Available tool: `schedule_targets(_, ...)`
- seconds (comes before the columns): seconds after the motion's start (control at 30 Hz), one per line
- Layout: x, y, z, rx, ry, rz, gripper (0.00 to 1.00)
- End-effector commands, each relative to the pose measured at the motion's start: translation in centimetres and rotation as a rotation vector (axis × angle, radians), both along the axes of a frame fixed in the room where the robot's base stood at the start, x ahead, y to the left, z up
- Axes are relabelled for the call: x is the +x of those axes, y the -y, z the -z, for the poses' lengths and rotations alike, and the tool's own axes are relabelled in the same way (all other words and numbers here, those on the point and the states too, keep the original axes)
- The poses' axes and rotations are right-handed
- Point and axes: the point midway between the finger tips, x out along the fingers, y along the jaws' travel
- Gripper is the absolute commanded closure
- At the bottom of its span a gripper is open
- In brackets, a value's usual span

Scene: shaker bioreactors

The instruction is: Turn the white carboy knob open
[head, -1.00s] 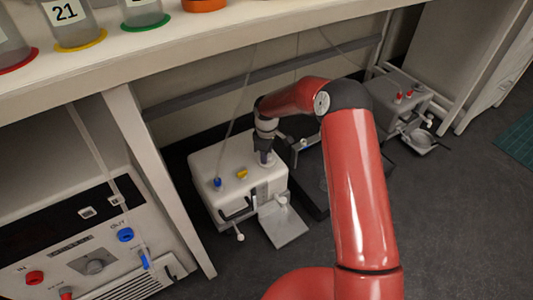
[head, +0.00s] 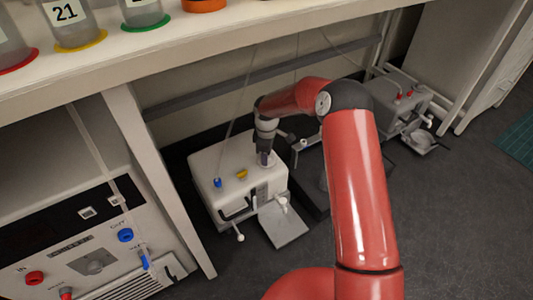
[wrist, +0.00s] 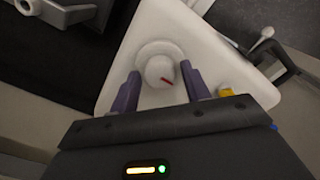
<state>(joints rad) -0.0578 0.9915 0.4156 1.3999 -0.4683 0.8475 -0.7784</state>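The white carboy (head: 212,163) stands on the floor under the bench in the head view. Its top also shows in the wrist view (wrist: 118,72). The round white knob (wrist: 158,69) with a red mark sits on a round base on that top. My gripper (wrist: 160,72) points at the carboy's top, its purple fingers apart on either side of the knob, with visible gaps. In the head view my gripper (head: 265,159) is over the far right part of the carboy top, and the knob is hidden there.
A yellow fitting (head: 241,174) and a blue fitting (head: 217,183) sit on the carboy top near my gripper. A black handle (wrist: 275,62) is at its side. A small tray (head: 285,228) lies in front.

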Motion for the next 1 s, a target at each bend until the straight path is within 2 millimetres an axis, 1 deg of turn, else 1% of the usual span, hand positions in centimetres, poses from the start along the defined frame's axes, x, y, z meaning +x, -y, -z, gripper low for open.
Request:
schedule_targets(0.03,0.0,0.0,0.0,0.0,0.0,0.0,0.47)
schedule_targets(0.07,0.0,0.0,0.0,0.0,0.0,0.001,0.44)
schedule_targets(0.37,0.0,0.0,-0.2,0.0,0.0,0.001,0.44)
schedule_targets(0.47,0.0,0.0,-1.3,0.001,0.001,0.002,0.44)
schedule_targets(0.7,0.0,0.0,-5.4,0.001,0.001,0.001,0.44)
schedule_targets(0.8,0.1,0.0,-6.7,0.001,0.002,0.001,0.44)
schedule_targets(0.9,0.0,0.0,-7.5,0.0,0.0,0.001,0.44)
schedule_targets(1.0,0.0,0.0,-7.8,0.0,0.0,0.001,0.44)
